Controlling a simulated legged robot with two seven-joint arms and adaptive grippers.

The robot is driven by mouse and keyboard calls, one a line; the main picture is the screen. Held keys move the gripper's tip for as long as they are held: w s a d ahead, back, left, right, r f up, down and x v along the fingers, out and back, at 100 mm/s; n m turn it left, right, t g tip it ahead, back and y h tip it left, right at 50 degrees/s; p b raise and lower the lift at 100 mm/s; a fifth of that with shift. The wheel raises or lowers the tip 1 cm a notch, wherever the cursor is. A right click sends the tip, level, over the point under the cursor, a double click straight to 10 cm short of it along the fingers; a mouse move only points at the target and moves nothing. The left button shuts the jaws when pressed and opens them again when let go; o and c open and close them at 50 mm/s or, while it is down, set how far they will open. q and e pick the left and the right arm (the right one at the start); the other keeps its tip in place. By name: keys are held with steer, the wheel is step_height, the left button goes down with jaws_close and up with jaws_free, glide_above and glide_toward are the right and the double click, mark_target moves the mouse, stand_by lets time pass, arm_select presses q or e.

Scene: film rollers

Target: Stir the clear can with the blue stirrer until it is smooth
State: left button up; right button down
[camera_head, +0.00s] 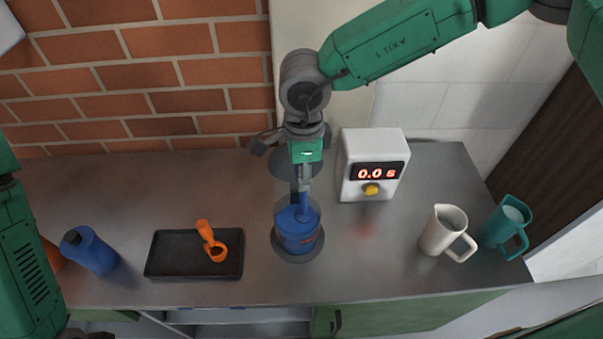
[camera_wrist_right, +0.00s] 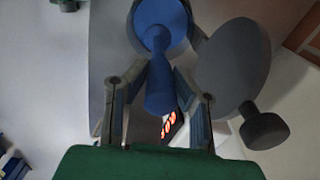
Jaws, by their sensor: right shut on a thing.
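The clear can (camera_head: 311,211) stands on a dark round pad (camera_head: 297,257) near the middle of the counter, with blue contents inside. The blue stirrer (camera_head: 303,203) is upright, its lower end inside the can. My right gripper (camera_head: 305,184) is above the can, shut on the top of the stirrer. In the right wrist view, the stirrer (camera_wrist_right: 158,88) sits between the fingers (camera_wrist_right: 160,100) and reaches into the blue of the can (camera_wrist_right: 174,20). The stirrer's tip is hidden, and I cannot tell how smooth the contents are. My left gripper is out of view.
A white timer (camera_head: 373,148) reading 0.0 s stands behind and right of the can. A black tray (camera_head: 170,254) with an orange tool (camera_head: 206,236) and a blue bottle (camera_head: 89,251) are left. A cream jug (camera_head: 444,229) and teal mug (camera_head: 509,222) are right.

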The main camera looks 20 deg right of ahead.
steer(key=shift+d, duration=0.15)
steer(key=shift+r, duration=0.1)
steer(key=shift+r, duration=3.7)
steer(key=shift+f, duration=0.1)
